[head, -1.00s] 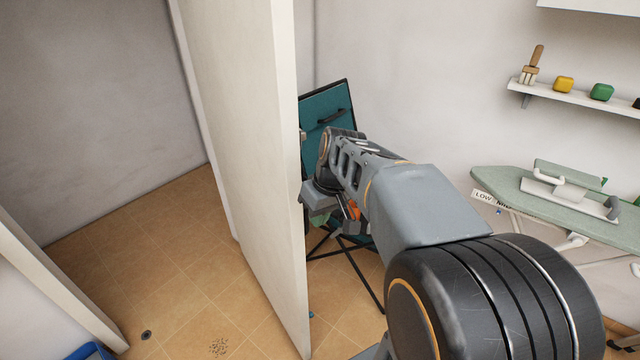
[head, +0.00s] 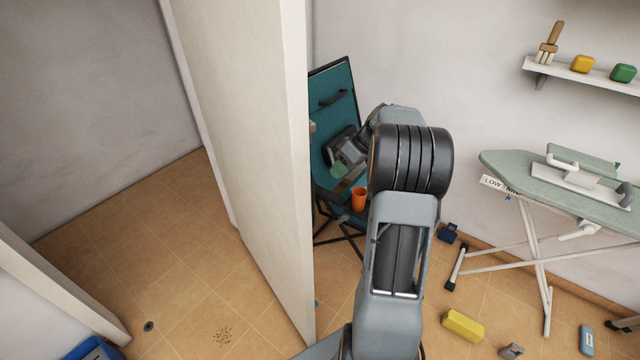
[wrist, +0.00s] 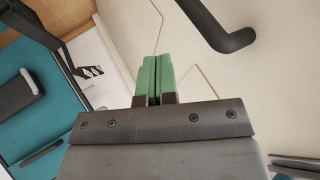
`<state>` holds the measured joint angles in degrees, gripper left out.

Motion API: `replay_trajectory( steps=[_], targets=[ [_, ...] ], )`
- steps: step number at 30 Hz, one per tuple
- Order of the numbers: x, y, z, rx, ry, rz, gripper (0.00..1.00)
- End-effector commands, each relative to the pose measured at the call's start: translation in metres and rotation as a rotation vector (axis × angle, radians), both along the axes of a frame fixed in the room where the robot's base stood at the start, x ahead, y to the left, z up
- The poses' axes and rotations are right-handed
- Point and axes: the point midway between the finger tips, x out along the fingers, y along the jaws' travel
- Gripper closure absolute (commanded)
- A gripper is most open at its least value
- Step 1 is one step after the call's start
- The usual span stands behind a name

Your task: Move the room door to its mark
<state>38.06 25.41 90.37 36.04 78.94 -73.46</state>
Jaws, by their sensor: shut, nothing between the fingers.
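The room door (head: 245,150) is a tall cream slab standing ajar, its free edge toward me, left of my arm in the head view. A small grey fitting (head: 312,127) shows at its right side. The door's far face is mostly hidden in the head view. I cannot make out the mark for certain.
An ironing board (head: 520,174) and a yellow block (head: 462,325) are farther right.

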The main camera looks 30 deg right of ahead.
Motion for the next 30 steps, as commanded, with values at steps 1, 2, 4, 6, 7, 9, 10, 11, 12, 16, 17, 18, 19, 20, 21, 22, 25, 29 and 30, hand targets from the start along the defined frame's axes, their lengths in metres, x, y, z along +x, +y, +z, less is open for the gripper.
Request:
replay_trajectory(
  steps=[1, 2, 4, 6, 7, 9, 10, 11, 12, 16, 17, 18, 19, 20, 21, 22, 25, 29, 30],
  targets=[
    [0.002, 0.007, -0.007, 0.002, 0.004, 0.002, 1.0],
    [0.003, 0.01, -0.011, 0.002, 0.002, 0.002, 1.0],
    [0.006, 0.017, -0.021, 0.001, 0.002, 0.003, 1.0],
    [0.007, 0.024, -0.027, 0.0, 0.002, 0.004, 1.0],
    [0.006, 0.029, -0.025, -0.001, 0.0, 0.004, 1.0],
    [0.003, 0.038, -0.025, -0.002, 0.0, 0.003, 1.0],
    [0.001, 0.041, -0.025, -0.001, 0.0, 0.004, 1.0],
    [0.001, 0.044, -0.025, -0.001, 0.0, 0.004, 1.0],
    [0.0, 0.048, -0.025, -0.001, 0.0, 0.004, 1.0],
    [-0.003, 0.056, -0.026, -0.001, 0.0, 0.004, 1.0],
    [-0.003, 0.057, -0.026, -0.001, 0.0, 0.005, 1.0],
    [-0.003, 0.058, -0.026, -0.001, 0.0, 0.005, 1.0],
    [-0.004, 0.059, -0.026, -0.001, 0.0, 0.004, 1.0],
    [-0.004, 0.059, -0.026, -0.002, -0.001, 0.004, 1.0],
    [-0.004, 0.06, -0.026, -0.002, -0.001, 0.004, 1.0],
    [-0.004, 0.06, -0.027, -0.002, -0.001, 0.004, 1.0],
    [-0.004, 0.06, -0.027, -0.002, -0.001, 0.004, 1.0],
    [-0.004, 0.06, -0.027, -0.001, 0.0, 0.005, 1.0],
    [-0.004, 0.06, -0.027, -0.002, -0.001, 0.004, 1.0]
  ],
)
